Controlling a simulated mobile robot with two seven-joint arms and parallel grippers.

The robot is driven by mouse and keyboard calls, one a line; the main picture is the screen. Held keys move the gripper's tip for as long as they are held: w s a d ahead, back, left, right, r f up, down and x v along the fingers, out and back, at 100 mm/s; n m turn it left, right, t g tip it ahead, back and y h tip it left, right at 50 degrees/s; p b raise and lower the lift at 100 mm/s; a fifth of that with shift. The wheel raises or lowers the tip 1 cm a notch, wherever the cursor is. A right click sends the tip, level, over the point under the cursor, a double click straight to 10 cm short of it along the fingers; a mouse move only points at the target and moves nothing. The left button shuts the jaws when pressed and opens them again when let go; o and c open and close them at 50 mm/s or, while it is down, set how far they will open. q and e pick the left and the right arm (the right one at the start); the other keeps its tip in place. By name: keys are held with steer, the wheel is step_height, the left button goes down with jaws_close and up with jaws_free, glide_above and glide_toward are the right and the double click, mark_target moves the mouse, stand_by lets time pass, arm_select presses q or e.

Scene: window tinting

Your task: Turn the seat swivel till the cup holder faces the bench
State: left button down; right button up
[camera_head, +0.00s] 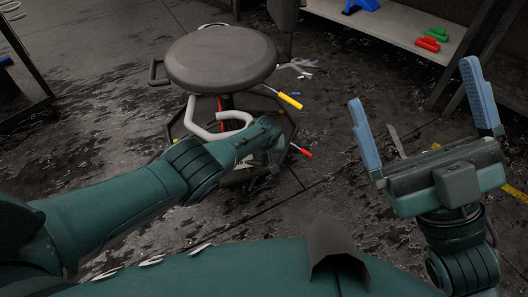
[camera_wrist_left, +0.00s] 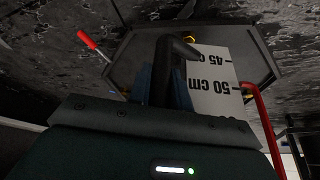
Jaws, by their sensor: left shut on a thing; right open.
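The swivel seat has a round dark grey top (camera_head: 220,55) with a dark loop at its left edge. A pale bent tube (camera_head: 217,121) forming an open ring, which looks like the cup holder, sits below the seat's front and opens toward me. My left gripper (camera_head: 268,142) is low at the seat's front right. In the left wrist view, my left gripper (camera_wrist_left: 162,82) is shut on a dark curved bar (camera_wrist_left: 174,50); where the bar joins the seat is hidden. My right gripper (camera_head: 412,80) is open and empty at the right, apart from the seat.
A hexagonal base tray (camera_wrist_left: 130,48) under the seat carries yellow-handled (camera_head: 290,101) and red-handled (camera_head: 305,152) tools. A pale shelf or bench (camera_head: 395,28) stands at upper right with red and green items (camera_head: 432,40). A dark table (camera_head: 35,95) stands at left. Wet floor lies between.

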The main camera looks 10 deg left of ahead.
stand_by(0.3)
arm_select(q)
steer(key=c, duration=1.3)
jaws_free()
steer(key=shift+d, duration=0.1)
steer(key=shift+r, duration=0.15)
steer(key=shift+s+r+p, duration=0.15)
steer(key=shift+r+p, duration=0.15)
steer(key=shift+p, duration=0.3)
steer(key=s+d+r+p, duration=0.2)
steer(key=s+d+p, duration=0.1)
steer(key=s+p, duration=0.9)
steer(key=shift+s+d+p, duration=0.15)
steer(key=shift+s+p, duration=0.1)
steer(key=shift+p, duration=0.25)
arm_select(e)
step_height(320, 180, down, 8)
steer(key=m+g+h, duration=0.2)
steer(key=m+h, duration=0.5)
steer(key=h, duration=0.2)
steer(key=shift+s+d+r+g+h, duration=0.15)
steer(key=shift+s+d+g+h, duration=0.15)
steer(key=shift+d, duration=0.1)
